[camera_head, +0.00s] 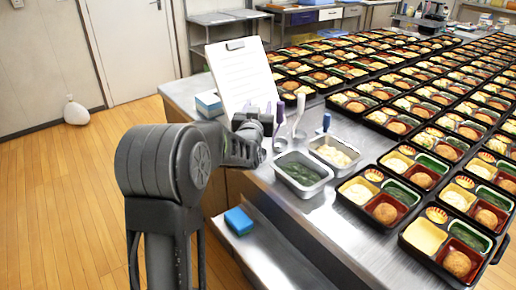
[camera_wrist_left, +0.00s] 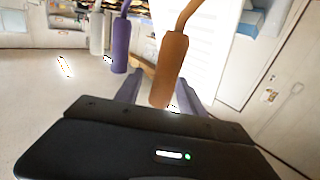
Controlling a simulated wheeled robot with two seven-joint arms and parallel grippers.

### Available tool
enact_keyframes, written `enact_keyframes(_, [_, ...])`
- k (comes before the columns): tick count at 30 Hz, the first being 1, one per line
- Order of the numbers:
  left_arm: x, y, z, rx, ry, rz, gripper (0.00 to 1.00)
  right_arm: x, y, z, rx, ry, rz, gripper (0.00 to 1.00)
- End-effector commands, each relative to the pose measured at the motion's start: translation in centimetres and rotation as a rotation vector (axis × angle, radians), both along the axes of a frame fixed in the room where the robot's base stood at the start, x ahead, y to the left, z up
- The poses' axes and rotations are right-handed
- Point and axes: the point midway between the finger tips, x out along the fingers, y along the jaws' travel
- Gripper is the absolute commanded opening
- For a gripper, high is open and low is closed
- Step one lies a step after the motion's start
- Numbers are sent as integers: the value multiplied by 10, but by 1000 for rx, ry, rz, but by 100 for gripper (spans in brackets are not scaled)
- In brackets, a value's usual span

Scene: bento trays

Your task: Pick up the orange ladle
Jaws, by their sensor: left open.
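The orange ladle (camera_wrist_left: 168,72) shows in the left wrist view as a brown-orange handle with a curved neck. Its handle end appears between the two fingers of my left gripper (camera_wrist_left: 158,92), which is open. I cannot tell whether a finger touches it. In the head view my left gripper (camera_head: 258,120) is above the counter, by the upright clipboard and other utensil handles. I cannot make out the orange ladle there; the arm or gripper may hide it. The ladle's bowl is out of sight in the wrist view. My right gripper is not in view.
A purple handle (camera_wrist_left: 120,48) stands beside the orange one. A white clipboard (camera_head: 240,72) stands behind my left gripper. Steel pans of greens (camera_head: 303,191) and yellow food (camera_head: 351,165) sit nearby. Rows of bento trays (camera_head: 410,241) fill the right side.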

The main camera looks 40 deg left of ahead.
Motion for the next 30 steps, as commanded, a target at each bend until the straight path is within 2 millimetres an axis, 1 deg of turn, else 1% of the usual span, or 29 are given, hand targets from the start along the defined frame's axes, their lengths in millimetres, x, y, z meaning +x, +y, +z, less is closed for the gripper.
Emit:
enact_keyframes(12, [0,0,0,0,0,-1,46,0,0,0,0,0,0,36])
enact_keyframes(27, [0,0,0,0,0,-1,6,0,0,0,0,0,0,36])
enact_keyframes(29, [0,0,0,0,0,0,1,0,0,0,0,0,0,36])
enact_keyframes(30, [0,0,0,0,0,0,0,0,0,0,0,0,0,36])
